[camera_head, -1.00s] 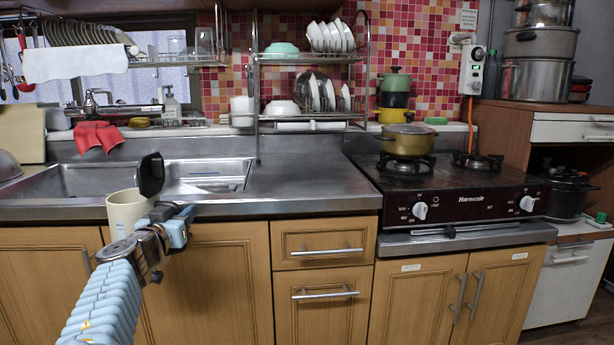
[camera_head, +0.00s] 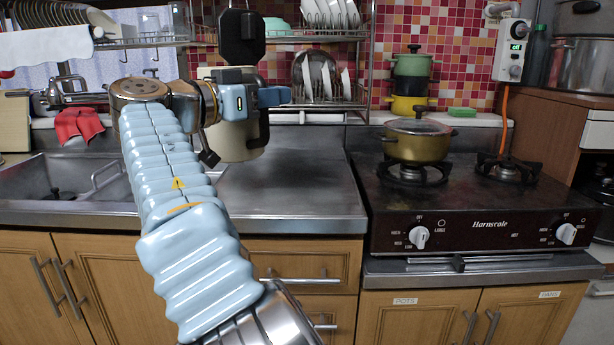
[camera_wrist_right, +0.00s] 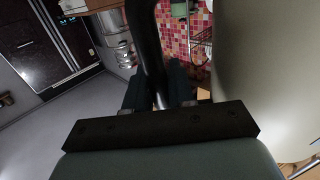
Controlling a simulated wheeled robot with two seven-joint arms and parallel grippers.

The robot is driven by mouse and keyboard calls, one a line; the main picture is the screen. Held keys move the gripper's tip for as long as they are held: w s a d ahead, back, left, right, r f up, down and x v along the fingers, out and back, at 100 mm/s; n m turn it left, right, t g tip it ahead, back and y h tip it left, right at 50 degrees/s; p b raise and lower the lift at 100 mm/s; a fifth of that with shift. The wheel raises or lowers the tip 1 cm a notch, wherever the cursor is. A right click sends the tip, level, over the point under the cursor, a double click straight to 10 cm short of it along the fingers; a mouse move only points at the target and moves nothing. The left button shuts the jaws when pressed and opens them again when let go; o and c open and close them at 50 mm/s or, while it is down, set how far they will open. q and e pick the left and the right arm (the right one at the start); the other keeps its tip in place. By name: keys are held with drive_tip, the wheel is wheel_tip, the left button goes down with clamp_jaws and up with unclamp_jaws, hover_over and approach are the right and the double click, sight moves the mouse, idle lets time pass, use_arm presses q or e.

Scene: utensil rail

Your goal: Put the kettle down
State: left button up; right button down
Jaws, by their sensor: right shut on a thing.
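The kettle (camera_head: 232,142) is a cream, rounded vessel with a black handle, upright in the head view. My arm partly hides it. My right gripper (camera_head: 268,98) is shut on the black handle (camera_wrist_right: 148,45). In the right wrist view the handle runs between the two fingers (camera_wrist_right: 158,92), with the cream kettle body (camera_wrist_right: 262,60) at the right. The kettle appears to be held in the air over the steel counter (camera_head: 300,190), left of the stove; its exact height is hard to tell. My left gripper is not in view.
The counter between the sink (camera_head: 80,195) and the stove (camera_head: 460,205) looks bare. A gold pot (camera_head: 418,148) sits on the left burner; the right burner (camera_head: 508,168) is empty. A dish rack (camera_head: 330,112) stands behind the kettle. Red gloves (camera_head: 78,125) hang by the sink.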

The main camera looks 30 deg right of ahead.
drive_tip(key=w+d+f, duration=0.2)
drive_tip(key=d+f, duration=0.4)
drive_tip(key=w+d+f+p, duration=0.1)
drive_tip(key=w+d+f, duration=0.2)
drive_tip(key=d+f, duration=0.3)
drive_tip(key=shift+w+d+f, duration=0.3)
drive_tip(key=shift+d, duration=0.3)
drive_tip(key=c, duration=1)
unclamp_jaws()
drive_tip(key=shift+f, duration=0.1)
drive_tip(key=shift+c, duration=0.2)
drive_tip(key=shift+o, duration=0.4)
drive_tip(key=shift+a, duration=0.1)
drive_tip(key=b+v, duration=0.2)
drive_tip(key=v, duration=0.9)
drive_tip(key=shift+a+b, duration=0.35)
drive_tip(key=shift+a, duration=0.05)
